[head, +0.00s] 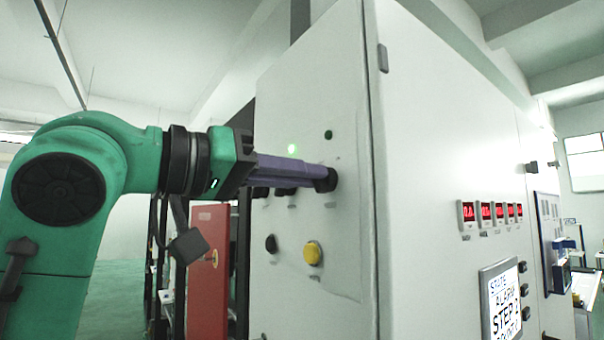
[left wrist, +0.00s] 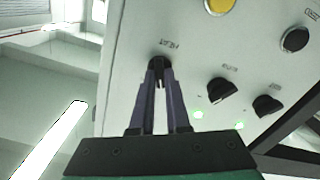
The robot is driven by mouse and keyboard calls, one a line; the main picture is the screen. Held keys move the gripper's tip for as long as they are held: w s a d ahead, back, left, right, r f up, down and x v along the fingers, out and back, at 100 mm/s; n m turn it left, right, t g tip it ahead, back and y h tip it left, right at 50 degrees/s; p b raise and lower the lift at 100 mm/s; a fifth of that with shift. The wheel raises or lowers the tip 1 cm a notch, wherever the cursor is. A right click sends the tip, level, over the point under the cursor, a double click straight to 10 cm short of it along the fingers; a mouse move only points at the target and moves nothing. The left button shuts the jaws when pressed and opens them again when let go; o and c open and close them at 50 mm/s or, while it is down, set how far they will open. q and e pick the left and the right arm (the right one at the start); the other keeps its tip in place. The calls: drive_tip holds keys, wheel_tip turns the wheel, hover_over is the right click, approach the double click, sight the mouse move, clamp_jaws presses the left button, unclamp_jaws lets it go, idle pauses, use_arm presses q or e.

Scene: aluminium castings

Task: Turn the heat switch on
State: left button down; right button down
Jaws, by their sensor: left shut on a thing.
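My left gripper (head: 318,178) reaches in from the left to the side panel of a white control cabinet (head: 312,90). Its purple fingers are shut on a black rotary switch, the one nearest the panel's right edge. The left wrist view, turned upside down, shows the fingertips (left wrist: 160,82) around this switch (left wrist: 159,62), with a small label beside it too blurred to read surely. A dark green lamp (head: 328,134) above the switch looks unlit. My right gripper is in neither view.
Two more black switches (left wrist: 222,89) (left wrist: 267,104) sit beside the held one, near lit green lamps (left wrist: 199,114). A yellow button (head: 312,252) and a black button (head: 271,243) are below. Red displays (head: 467,214) and a screen (head: 501,300) are on the cabinet's front.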

use_arm(q)
drive_tip(key=m+p, duration=0.2)
drive_tip(key=m, duration=0.8)
drive_tip(key=shift+s+m, duration=0.1)
drive_tip(key=shift+m, duration=0.3)
drive_tip(key=shift+d, duration=0.1)
drive_tip(key=c, duration=0.9)
unclamp_jaws()
